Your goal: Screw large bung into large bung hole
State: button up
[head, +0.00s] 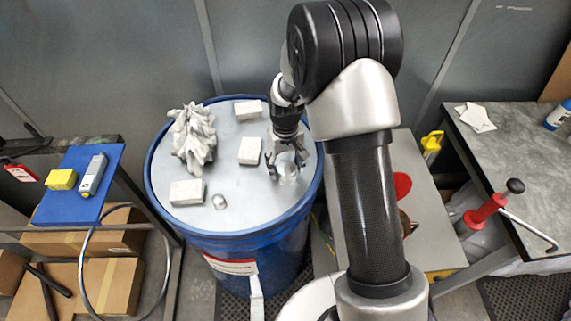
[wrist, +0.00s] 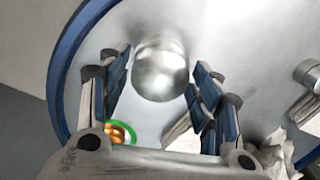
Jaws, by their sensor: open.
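The silver metal cylinder that looks like the large bung (head: 287,174) stands on the lid (head: 235,215) of the blue drum, near the lid's right side. My gripper (head: 286,161) is open above it, pointing down. In the wrist view the bung (wrist: 160,68) shows between the two open fingers, with gaps on both sides. A copper-coloured round fitting with a green ring (wrist: 120,133) lies beside the left finger, partly hidden by my gripper. It may be the large bung hole, but I cannot tell. A smaller silver bung (head: 219,201) stands near the lid's front.
White blocks (head: 187,192) and a crumpled grey-white cloth (head: 193,138) lie on the lid. A blue-topped stand (head: 78,185) is at left. A bench (head: 530,165) with a red-handled tool (head: 485,210) is at right. The lid's front middle is mostly clear.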

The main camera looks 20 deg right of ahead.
jog(key=n, duration=0.5)
jog(key=shift+n, duration=0.3)
jog(key=n, duration=0.9)
jog(key=shift+n, duration=0.4)
jog(key=n, duration=0.3)
jog(key=shift+n, duration=0.3)
jog(key=c, duration=0.7)
jog(key=m, duration=0.4)
jog(key=shift+m, duration=0.3)
